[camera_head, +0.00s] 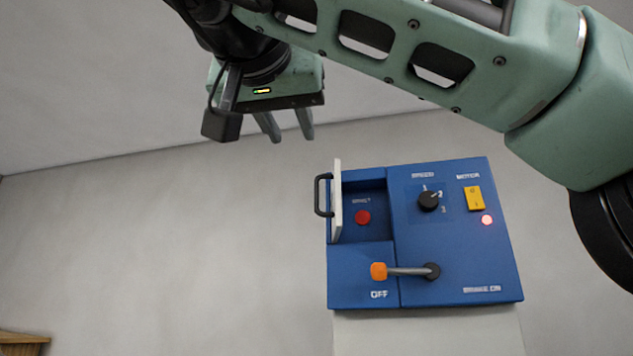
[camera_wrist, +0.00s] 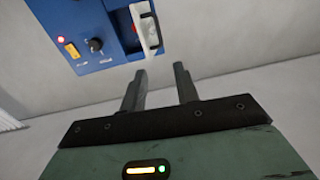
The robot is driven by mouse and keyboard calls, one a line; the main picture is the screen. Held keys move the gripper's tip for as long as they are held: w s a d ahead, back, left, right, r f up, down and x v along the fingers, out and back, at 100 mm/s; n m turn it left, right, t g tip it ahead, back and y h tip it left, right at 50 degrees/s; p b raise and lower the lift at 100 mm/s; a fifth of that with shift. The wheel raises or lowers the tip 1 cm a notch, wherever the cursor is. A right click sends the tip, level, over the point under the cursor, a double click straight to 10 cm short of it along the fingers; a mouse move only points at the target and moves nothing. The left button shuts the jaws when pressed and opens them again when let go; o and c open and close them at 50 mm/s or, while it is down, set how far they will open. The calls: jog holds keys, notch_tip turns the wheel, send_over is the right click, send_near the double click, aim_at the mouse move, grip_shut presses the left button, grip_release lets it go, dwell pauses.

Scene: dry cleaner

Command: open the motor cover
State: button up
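The motor cover (camera_head: 337,200) is a white flap with a black handle (camera_head: 319,196) at the left of the blue control panel (camera_head: 360,290). It stands swung out, nearly edge-on, and the recess behind it shows a red button (camera_head: 363,217). My gripper (camera_head: 289,138) is up and left of the cover, apart from it. Its two fingers are spread with nothing between them. In the wrist view the cover (camera_wrist: 146,28) lies beyond the fingertips (camera_wrist: 160,72), with clear space between.
The panel carries a black speed knob (camera_head: 428,201), a yellow motor switch (camera_head: 474,198), a lit red lamp (camera_head: 487,220) and an orange-tipped lever (camera_head: 379,271) pointing left near OFF. A wooden edge (camera_head: 22,340) shows at lower left. The wall left of the panel is clear.

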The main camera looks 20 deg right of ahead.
aim_at(317, 186)
jog(key=p+x, duration=0.3)
jog(key=x, duration=1.2)
jog(key=shift+w+d+r+p, duration=0.15)
jog(key=shift+r+p, duration=0.05)
jog(key=shift+p, duration=0.1)
jog(key=shift+x, duration=0.85)
jog(key=shift+f, duration=0.15)
grip_shut()
